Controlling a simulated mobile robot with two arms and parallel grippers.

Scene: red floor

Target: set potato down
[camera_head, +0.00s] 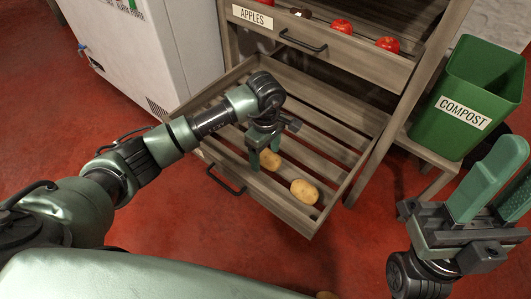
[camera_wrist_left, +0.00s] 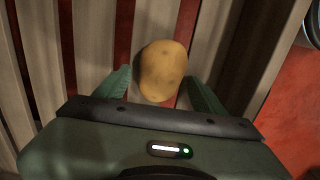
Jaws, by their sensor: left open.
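A yellow-brown potato (camera_head: 271,161) lies on the slats of the open lower drawer (camera_head: 232,180). My left gripper (camera_head: 264,160) is open, low over the drawer and right at this potato. In the left wrist view the potato (camera_wrist_left: 164,70) sits at the mouth of the open fingers, with a gap visible on the left side; whether the right finger touches it I cannot tell. A second potato (camera_head: 304,191) lies in the drawer nearer its front right corner. My right gripper (camera_head: 507,182) is raised at the right edge, empty, its fingers apart.
An upper drawer labelled APPLES (camera_head: 253,16) holds red apples (camera_head: 388,45) above the lower drawer. A green COMPOST bin (camera_head: 466,95) stands on a wooden stand at right. A white cabinet (camera_head: 150,50) stands at left.

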